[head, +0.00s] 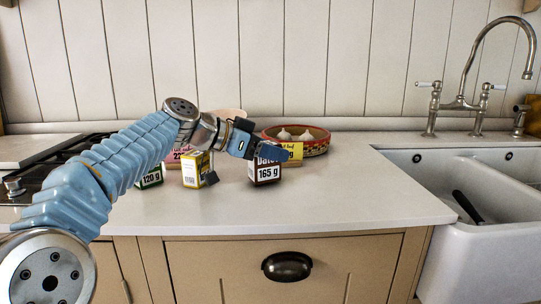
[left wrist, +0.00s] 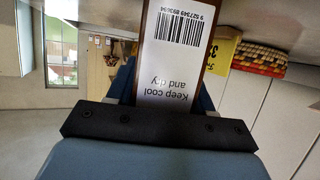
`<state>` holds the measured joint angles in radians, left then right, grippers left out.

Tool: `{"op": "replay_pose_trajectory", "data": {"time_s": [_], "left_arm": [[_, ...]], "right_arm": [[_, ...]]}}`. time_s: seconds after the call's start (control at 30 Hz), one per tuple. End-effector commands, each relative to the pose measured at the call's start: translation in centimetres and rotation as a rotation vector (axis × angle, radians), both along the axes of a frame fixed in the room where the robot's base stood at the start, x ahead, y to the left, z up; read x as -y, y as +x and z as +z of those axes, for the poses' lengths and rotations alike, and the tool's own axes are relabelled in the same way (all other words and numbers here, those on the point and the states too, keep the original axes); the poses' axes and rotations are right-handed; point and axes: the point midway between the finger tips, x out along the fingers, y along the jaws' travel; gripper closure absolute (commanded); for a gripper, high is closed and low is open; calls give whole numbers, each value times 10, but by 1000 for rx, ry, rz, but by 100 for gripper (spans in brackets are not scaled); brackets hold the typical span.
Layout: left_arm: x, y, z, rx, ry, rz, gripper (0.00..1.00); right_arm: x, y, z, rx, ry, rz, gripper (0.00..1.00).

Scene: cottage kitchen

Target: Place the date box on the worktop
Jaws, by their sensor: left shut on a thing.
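The date box (head: 265,173) is small and brown with a white label reading 165 g. It is upright over the front middle of the pale worktop (head: 330,196). My left gripper (head: 266,153) reaches it from the upper left and is shut on its upper part, partly hiding the label. In the left wrist view the box (left wrist: 176,62) sits between the fingers, with its barcode and "Keep cool and dry" panel facing the camera. I cannot tell whether its base touches the worktop. My right gripper is not in view.
A yellow box (head: 195,171) and a green-edged 120 g box (head: 151,178) stand left of the date box. A patterned bowl of garlic (head: 316,142) is behind it. A hob is at left, a white sink (head: 480,225) at right. The worktop's right side is clear.

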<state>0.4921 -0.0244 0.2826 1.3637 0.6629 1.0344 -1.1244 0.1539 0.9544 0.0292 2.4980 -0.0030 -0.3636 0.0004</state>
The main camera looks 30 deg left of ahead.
Motion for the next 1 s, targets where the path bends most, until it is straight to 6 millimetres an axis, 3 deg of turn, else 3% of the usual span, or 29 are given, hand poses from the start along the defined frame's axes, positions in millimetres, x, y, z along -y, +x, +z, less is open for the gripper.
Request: {"op": "replay_pose_trajectory", "data": {"time_s": [0.4, 0.43, 0.6, 1.0], "left_arm": [[1, 0, -9, 3, 0, -1, 85], [1, 0, -9, 1, 0, 0, 47], [0, 0, -8, 1, 0, 0, 23], [-4, -5, -3, 3, 1, 3, 23]], "right_arm": [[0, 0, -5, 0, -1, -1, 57], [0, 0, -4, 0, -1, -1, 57], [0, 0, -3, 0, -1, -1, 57], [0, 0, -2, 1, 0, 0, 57]]}}
